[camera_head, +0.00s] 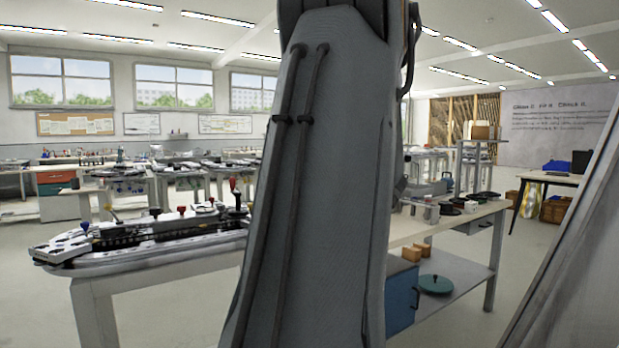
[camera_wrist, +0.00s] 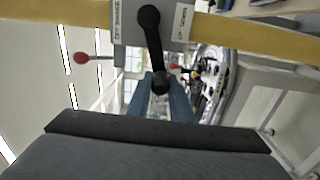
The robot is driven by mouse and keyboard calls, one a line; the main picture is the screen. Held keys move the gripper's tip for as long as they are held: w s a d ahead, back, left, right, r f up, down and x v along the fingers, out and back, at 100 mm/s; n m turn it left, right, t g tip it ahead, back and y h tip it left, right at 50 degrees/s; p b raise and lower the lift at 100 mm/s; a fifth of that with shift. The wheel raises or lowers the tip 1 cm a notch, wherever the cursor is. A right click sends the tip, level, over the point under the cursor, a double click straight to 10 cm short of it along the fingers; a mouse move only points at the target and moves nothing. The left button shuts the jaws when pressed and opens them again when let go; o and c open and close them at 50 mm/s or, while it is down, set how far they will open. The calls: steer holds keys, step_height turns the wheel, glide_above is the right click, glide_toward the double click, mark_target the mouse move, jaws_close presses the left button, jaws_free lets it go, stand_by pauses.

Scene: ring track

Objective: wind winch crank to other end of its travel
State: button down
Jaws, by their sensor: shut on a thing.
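In the wrist view the winch crank (camera_wrist: 153,45) is a black arm. Its round hub sits on a grey plate at the top of the picture, and the arm runs down and slightly right to a black handle (camera_wrist: 160,82). My gripper (camera_wrist: 164,88) has blue fingers closed around this handle, with the dark palm below. Two white labels flank the hub; their print is hard to read. In the head view my own arm fills the middle, and I cannot make out the crank or my gripper there.
In the wrist view a yellow beam (camera_wrist: 55,11) crosses the top, and a red-balled lever (camera_wrist: 81,57) stands left of the plate. In the head view a workbench (camera_head: 165,269) carries a long device with several knobs. A blue cabinet (camera_head: 402,298) stands under the right bench.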

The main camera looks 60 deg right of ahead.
steer(key=shift+s+d+f, duration=0.1)
steer(key=shift+f, duration=0.3)
steer(key=c, duration=1.6)
jaws_free()
steer(key=shift+s, duration=0.1)
steer(key=shift+r, duration=0.1)
steer(key=shift+v, duration=3.85)
